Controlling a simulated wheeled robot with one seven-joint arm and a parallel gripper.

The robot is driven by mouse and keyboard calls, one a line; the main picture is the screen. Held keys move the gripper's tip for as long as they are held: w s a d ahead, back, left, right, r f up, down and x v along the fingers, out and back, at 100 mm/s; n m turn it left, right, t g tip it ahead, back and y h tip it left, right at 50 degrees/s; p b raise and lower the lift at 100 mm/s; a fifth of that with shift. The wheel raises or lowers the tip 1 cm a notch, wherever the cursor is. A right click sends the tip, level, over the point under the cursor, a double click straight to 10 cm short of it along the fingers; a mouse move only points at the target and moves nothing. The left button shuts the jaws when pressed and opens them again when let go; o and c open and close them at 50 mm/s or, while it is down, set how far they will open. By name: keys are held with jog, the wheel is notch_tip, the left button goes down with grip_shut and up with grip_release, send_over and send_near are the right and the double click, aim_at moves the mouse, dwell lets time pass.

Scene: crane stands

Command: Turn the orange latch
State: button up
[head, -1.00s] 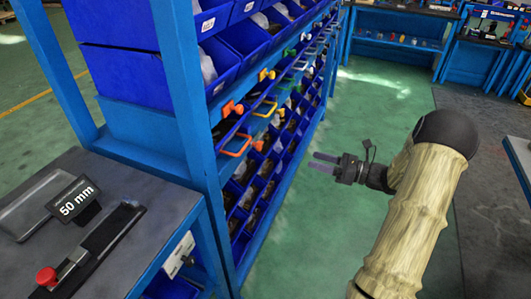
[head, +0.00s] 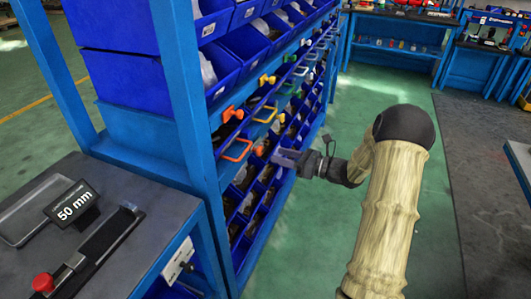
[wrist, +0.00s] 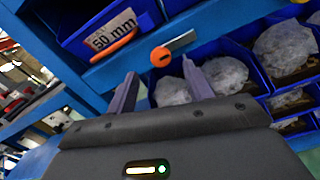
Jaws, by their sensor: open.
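In the wrist view an orange round knob (wrist: 160,56) with a metal strip sits on the blue rail, right of an orange handle (wrist: 113,45) on a bin labelled 50 mm. In the head view the orange handle (head: 237,150) shows on the rack, with a small orange knob (head: 258,150) at its right and another orange latch piece (head: 231,113) above it. My gripper (head: 278,157) points left at the rack, close to the small knob. In the wrist view my open gripper (wrist: 160,74) has its fingers either side below the knob, with nothing seen between them.
The blue rack (head: 185,110) holds several blue bins, with yellow and green handles farther along. A grey table (head: 150,190) with a 50 mm sign (head: 73,204) stands at the left. Green floor (head: 310,240) lies open beside the rack.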

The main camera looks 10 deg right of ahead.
aim_at(262, 150)
jog(key=x, duration=0.6)
jog(key=c, duration=1)
